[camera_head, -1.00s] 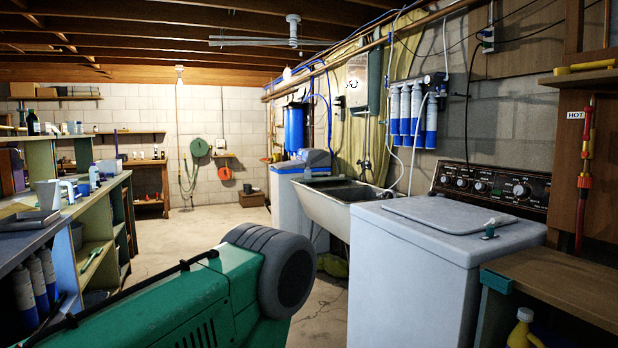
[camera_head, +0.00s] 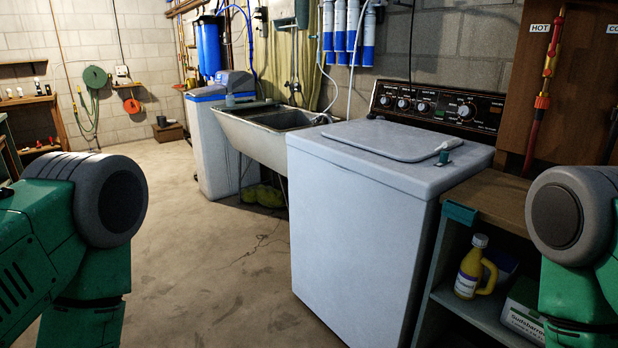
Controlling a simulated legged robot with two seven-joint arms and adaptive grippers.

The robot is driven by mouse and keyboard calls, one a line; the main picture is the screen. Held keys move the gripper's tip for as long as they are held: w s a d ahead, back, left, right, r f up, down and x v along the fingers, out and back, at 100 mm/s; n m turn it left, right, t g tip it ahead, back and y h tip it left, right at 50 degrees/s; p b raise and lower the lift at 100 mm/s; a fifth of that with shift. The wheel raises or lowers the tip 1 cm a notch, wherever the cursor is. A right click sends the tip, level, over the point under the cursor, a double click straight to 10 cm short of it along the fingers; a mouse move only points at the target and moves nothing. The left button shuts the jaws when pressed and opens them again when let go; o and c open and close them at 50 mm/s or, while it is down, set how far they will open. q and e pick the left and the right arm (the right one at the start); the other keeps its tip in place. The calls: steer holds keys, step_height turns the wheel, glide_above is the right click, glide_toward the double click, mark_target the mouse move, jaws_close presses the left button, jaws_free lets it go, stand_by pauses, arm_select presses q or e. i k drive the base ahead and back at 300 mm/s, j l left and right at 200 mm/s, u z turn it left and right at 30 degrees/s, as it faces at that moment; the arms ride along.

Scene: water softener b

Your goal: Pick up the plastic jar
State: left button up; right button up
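A yellow plastic jug (camera_head: 470,268) with a white cap, a handle and a label stands upright on the lower shelf of the wooden bench at the right. It is the only jar-like plastic container I can make out clearly, and I cannot tell whether it is the task's jar. My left arm shows at the left edge and my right arm at the right edge, both as green and grey links. Neither gripper is in view. Nothing is seen touching the jug.
A white washing machine (camera_head: 350,240) stands left of the bench (camera_head: 495,200). A green-white box (camera_head: 525,312) lies right of the jug. A utility sink (camera_head: 262,140) and a water softener (camera_head: 210,150) stand beyond. The concrete floor (camera_head: 220,270) in the middle is clear.

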mark_target(230, 100)
steer(key=i+j+u, duration=0.4)
steer(key=i, duration=0.2)
steer(key=i+j+u, duration=0.2)
steer(key=i+u, duration=0.2)
steer(key=i, duration=0.2)
steer(key=i+u, duration=0.4)
steer(key=i, duration=0.2)
steer(key=i+z, duration=0.1)
steer(key=i, duration=0.6)
steer(key=i+j+z, duration=0.1)
steer(key=i, duration=0.55)
steer(key=i+j+z, duration=0.1)
steer(key=i, duration=0.6)
steer(key=i+l+z, duration=0.1)
steer(key=i+z, duration=0.45)
steer(key=z, duration=0.25)
steer(key=i+z, duration=0.3)
steer(key=z, duration=0.15)
steer(key=i+j+z, duration=0.2)
steer(key=z, duration=0.2)
steer(key=i+j+z, duration=0.25)
steer(key=z, duration=0.15)
steer(key=i+j+z, duration=0.4)
steer(key=k+u, duration=0.1)
steer(key=u, duration=0.4)
steer(key=k+j+u, duration=0.1)
steer(key=u, duration=0.35)
steer(key=k+j+u, duration=0.1)
steer(key=u, duration=0.4)
